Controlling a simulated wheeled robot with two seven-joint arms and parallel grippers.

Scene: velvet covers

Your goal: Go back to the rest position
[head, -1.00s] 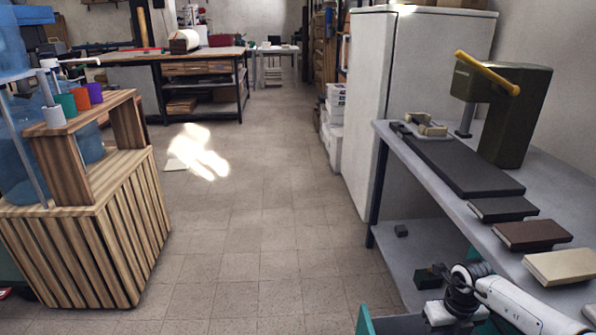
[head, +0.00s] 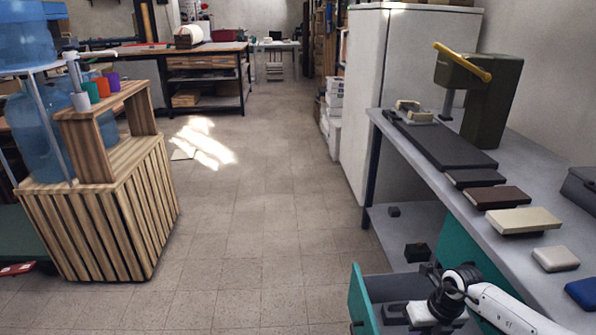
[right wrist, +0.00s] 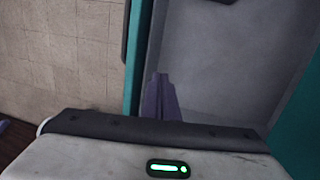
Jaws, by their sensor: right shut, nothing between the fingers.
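My right arm comes in at the bottom right of the head view, over an open teal drawer (head: 364,303) under the grey bench (head: 388,130). My right gripper shows in the right wrist view (right wrist: 160,98). Its fingers are shut together with nothing between them, above the grey drawer interior (right wrist: 235,60). My left gripper is in neither view.
The bench carries an olive machine with a yellow handle (head: 490,105), a long black slab (head: 440,145) and a row of covers: dark, brown (head: 497,197), cream (head: 523,221), white (head: 555,258) and blue (head: 588,292). A slatted wooden stand (head: 100,220) is at left.

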